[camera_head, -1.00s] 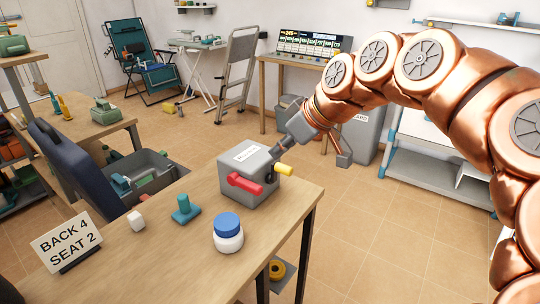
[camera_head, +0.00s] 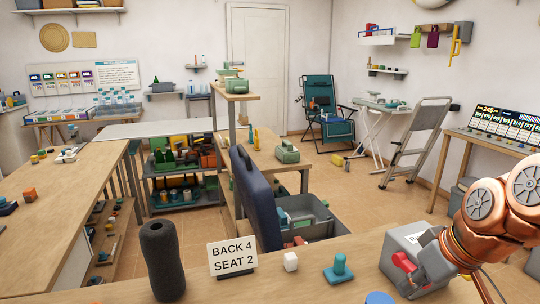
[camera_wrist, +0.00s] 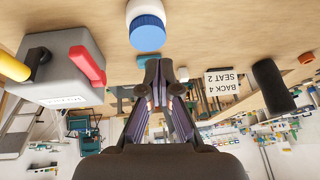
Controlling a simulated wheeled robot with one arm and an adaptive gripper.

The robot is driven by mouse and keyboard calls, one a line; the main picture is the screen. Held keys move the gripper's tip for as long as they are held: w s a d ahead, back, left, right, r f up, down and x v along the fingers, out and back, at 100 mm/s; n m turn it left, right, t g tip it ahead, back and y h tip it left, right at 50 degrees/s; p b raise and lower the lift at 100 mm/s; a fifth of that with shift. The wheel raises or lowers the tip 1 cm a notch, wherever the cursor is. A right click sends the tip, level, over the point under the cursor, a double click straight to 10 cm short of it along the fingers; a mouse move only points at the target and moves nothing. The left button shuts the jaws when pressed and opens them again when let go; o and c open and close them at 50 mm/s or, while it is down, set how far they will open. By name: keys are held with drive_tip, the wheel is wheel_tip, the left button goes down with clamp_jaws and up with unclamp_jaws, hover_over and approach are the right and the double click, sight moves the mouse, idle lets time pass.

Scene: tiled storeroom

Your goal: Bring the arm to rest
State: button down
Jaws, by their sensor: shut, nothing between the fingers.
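My copper arm (camera_head: 490,225) comes in at the lower right of the head view, bent down in front of the grey box (camera_head: 405,250). My gripper's fingers are not clear in that view. In the wrist view my gripper (camera_wrist: 158,68) is shut and empty, its fingers together. The wrist picture is upside down, with the wooden tabletop (camera_wrist: 205,25) at the top. A white jar with a blue lid (camera_wrist: 147,30) appears just beyond the fingertips; I cannot tell the gap. The grey box with a red handle (camera_wrist: 88,65) is to the left, apart from the fingers.
On the table stand a sign (camera_head: 232,256), a dark cylinder (camera_head: 163,262), a white cube (camera_head: 290,261) and a teal knob-shaped piece (camera_head: 340,267). A dark blue panel (camera_head: 252,205) rises behind the sign. Tiled floor (camera_head: 340,190) is open beyond.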

drive_tip(key=s+a+f+m+g+h, duration=0.1)
drive_tip(key=s+a+f+g, duration=0.35)
drive_tip(key=s+f, duration=0.3)
drive_tip(key=s+a+f+m+g+h, duration=0.1)
drive_tip(key=s+a+f+m+g, duration=0.15)
drive_tip(key=s+a+f, duration=0.4)
wheel_tip(320, 180, up, 15)
drive_tip(key=s+d+p, duration=0.1)
drive_tip(key=p, duration=1.3)
drive_tip(key=shift+s+n+t, duration=0.3)
drive_tip(key=shift+n+t, duration=0.05)
drive_tip(key=shift+t, duration=0.05)
drive_tip(key=shift+d+f, duration=0.1)
